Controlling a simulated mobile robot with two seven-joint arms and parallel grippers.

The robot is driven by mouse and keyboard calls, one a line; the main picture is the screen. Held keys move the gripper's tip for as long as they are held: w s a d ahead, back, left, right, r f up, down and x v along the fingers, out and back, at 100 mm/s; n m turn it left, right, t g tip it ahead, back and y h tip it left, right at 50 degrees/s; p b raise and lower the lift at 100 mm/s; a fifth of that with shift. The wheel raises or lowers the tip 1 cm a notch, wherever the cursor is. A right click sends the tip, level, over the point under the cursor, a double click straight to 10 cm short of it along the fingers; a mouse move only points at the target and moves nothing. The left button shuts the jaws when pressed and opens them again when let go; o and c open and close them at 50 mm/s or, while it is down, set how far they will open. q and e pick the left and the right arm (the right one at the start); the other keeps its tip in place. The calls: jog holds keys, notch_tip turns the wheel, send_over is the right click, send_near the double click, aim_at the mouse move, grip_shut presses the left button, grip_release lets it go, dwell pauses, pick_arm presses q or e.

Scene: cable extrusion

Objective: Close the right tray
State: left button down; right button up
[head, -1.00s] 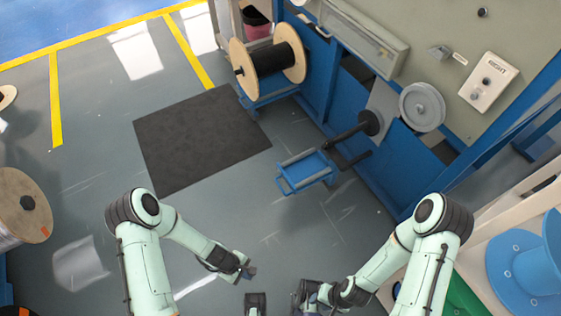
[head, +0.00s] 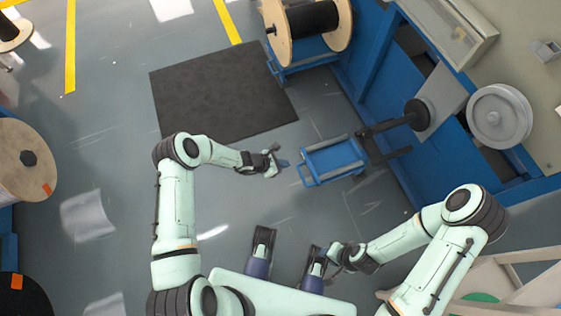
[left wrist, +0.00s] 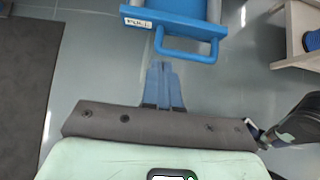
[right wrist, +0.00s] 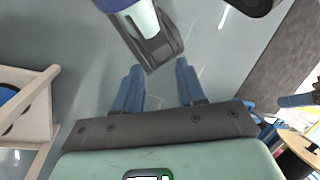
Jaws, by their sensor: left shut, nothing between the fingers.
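The blue tray (head: 333,158) is pulled out from the lower front of the blue machine, with its handle bar on the outer end. My left gripper (head: 284,163) is shut and empty, just left of the handle and apart from it. In the left wrist view the shut fingers (left wrist: 163,84) point at the blue handle (left wrist: 181,54), with a small gap of floor between; a "PULL" label shows on the tray. My right gripper (right wrist: 160,85) is open and empty, low near my base, away from the tray; in the head view its fingers are hard to make out.
The blue machine (head: 372,85) stands behind the tray, with a grey wheel (head: 499,116) and a black shaft above it. A cable spool (head: 305,22) stands at the back on a blue stand. A dark mat (head: 215,100) lies left. The floor around the tray is clear.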

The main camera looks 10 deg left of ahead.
aim_at(307, 161)
pick_arm(q)
jog(key=b+x, duration=0.2)
jog(key=x, duration=0.4)
jog(key=shift+f, duration=0.1)
jog(key=shift+w+d+r+b, duration=0.25)
jog(key=shift+w+d+b, duration=0.4)
jog(key=shift+d, duration=0.25)
jog(key=shift+w+d, duration=0.35)
jog(key=shift+d, duration=0.05)
jog(key=shift+d+r, duration=0.1)
pick_arm(e)
jog(key=w+d+f+t+h, duration=0.1)
jog(key=w+d+f, duration=0.2)
jog(key=w, duration=0.3)
jog(key=shift+f+m+t, duration=0.3)
jog(key=shift+f+t, duration=0.1)
jog(key=shift+f, duration=0.45)
pick_arm(q)
jog(key=shift+w, duration=0.1)
pick_arm(e)
jog(key=shift+w, duration=0.15)
